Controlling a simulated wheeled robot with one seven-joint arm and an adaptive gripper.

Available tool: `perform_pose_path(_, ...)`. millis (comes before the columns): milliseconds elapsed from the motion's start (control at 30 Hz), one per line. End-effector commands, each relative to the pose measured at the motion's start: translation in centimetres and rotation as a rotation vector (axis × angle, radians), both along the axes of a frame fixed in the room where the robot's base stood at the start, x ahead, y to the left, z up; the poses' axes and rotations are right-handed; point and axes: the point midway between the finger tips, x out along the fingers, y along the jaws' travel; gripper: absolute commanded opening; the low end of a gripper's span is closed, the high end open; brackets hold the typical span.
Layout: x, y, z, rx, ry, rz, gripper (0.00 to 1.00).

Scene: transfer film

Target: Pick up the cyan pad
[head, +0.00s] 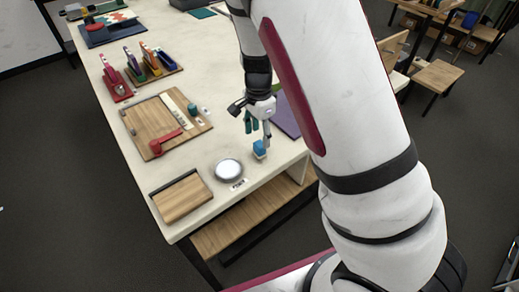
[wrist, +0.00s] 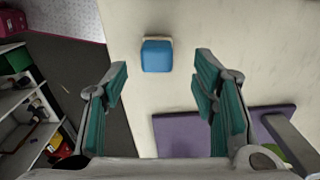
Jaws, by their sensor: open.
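The cyan pad (wrist: 157,56) is a small blue block with a pale edge along its top, lying on the cream table. In the wrist view it sits ahead of my fingertips, between their two lines and apart from both. In the head view the pad (head: 260,147) is near the table's front right edge. My gripper (head: 258,122) is just above and behind it, partly hiding the area around it. In the wrist view my gripper (wrist: 162,80) has its teal-padded fingers spread wide with nothing between them.
A purple mat (head: 285,118) lies right of my gripper. A round silver dish (head: 229,170) with a label stands left of the pad. A wooden tray (head: 182,198) and a wooden board (head: 145,118) with a red tool lie further left. The table edge is close to the pad.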

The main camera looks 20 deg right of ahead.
Motion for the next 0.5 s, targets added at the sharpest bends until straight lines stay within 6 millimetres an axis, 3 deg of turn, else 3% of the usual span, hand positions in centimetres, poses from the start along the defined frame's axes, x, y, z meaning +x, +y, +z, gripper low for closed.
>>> perform_pose_path(300,-0.4,-0.1,-4.1,-0.001,0.004,-0.001,0.53)
perform_pose_path(500,-0.3,-0.1,-5.1,0.000,0.000,0.000,0.53)
